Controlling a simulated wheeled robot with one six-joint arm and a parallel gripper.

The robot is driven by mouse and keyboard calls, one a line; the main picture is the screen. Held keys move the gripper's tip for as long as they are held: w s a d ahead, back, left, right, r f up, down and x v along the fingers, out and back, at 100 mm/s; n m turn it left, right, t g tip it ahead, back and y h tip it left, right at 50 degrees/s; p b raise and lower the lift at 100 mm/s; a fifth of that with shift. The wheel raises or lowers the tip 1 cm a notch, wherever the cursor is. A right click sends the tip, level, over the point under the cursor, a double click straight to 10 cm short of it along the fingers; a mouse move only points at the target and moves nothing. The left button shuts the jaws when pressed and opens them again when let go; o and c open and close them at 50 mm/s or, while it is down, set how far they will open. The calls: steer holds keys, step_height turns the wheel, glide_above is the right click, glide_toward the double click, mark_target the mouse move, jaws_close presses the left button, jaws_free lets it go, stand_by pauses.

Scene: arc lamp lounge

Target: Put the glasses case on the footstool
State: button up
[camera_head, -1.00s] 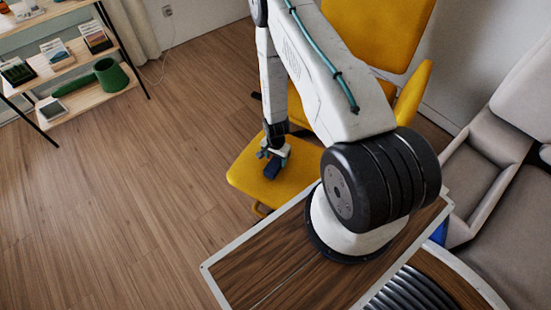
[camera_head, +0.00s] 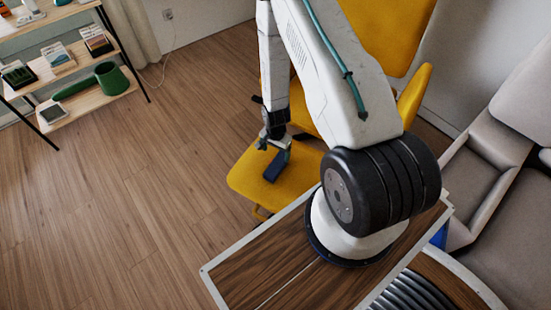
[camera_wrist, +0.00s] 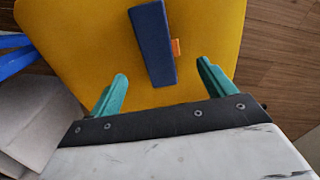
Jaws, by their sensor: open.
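The glasses case is a dark blue oblong block (camera_wrist: 153,45) with a small orange tab on one side. It lies flat on the yellow footstool (camera_wrist: 83,40) in the wrist view, and it also shows in the head view (camera_head: 277,166) on the yellow seat-like surface (camera_head: 248,178). My gripper (camera_wrist: 160,82) is open, its two teal fingers spread apart, with the near end of the case between and just beyond the tips. In the head view my gripper (camera_head: 274,144) is above the case and apart from it.
A yellow chair (camera_head: 385,32) stands behind the footstool, with a grey sofa (camera_head: 490,150) to the right. The wooden floor (camera_head: 120,200) at left is clear.

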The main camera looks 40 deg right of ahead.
steer(key=a+r+n, duration=0.3)
steer(key=r, duration=1.5)
steer(key=a+r+n, duration=0.2)
steer(key=r+n, duration=0.1)
steer(key=r, duration=1.5)
steer(key=s+a+r+n, duration=0.1)
steer(key=s+a+r, duration=0.1)
steer(key=s+r, duration=0.15)
steer(key=s+a+r+n+t, duration=0.1)
steer(key=s+r, duration=0.1)
steer(key=r, duration=0.3)
steer(key=s+a+r+n, duration=0.1)
steer(key=s+a+r, duration=0.1)
steer(key=r, duration=0.3)
steer(key=s+a+r+n, duration=0.1)
steer(key=s+r+n, duration=0.1)
steer(key=s, duration=0.5)
steer(key=s+a+r+n, duration=0.2)
steer(key=s+r, duration=0.3)
steer(key=s, duration=0.3)
steer(key=shift+n, duration=0.3)
